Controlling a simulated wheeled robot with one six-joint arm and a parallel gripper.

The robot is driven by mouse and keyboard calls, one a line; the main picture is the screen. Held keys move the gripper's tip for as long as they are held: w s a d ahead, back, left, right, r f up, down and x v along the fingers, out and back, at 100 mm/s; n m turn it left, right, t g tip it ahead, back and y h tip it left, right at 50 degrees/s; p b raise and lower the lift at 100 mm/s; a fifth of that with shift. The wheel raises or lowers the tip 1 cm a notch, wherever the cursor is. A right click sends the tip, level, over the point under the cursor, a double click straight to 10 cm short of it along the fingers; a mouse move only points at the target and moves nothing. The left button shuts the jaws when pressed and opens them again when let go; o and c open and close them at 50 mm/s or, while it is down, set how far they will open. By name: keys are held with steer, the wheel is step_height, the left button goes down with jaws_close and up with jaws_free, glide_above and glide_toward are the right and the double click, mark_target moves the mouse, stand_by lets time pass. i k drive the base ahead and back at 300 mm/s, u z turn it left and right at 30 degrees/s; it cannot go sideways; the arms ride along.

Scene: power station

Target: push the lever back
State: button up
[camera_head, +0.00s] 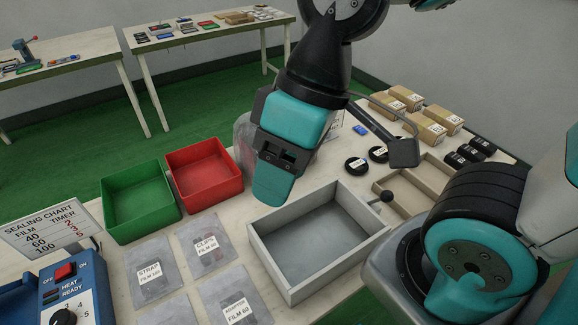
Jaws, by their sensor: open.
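A short lever with a black ball knob (387,196) sticks up at the right edge of the grey open tray (262,250). What its lower end is fixed to cannot be made out. My gripper (274,178) hangs left of the knob, above the back left corner of the tray, and points down. It is open, with nothing seen held in it, and is apart from the knob. Its fingertips are partly hidden by its teal and black body.
Green (138,200) and red (204,174) bins stand left of my gripper. Labelled film bags (150,272) lie in front of them. A blue sealer (72,296) is at front left. A wooden tray (438,172), black rolls (470,150) and cartons (426,130) are at right.

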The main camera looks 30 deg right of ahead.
mark_target(387, 196)
steer(key=z, duration=0.05)
steer(key=k, duration=1.5)
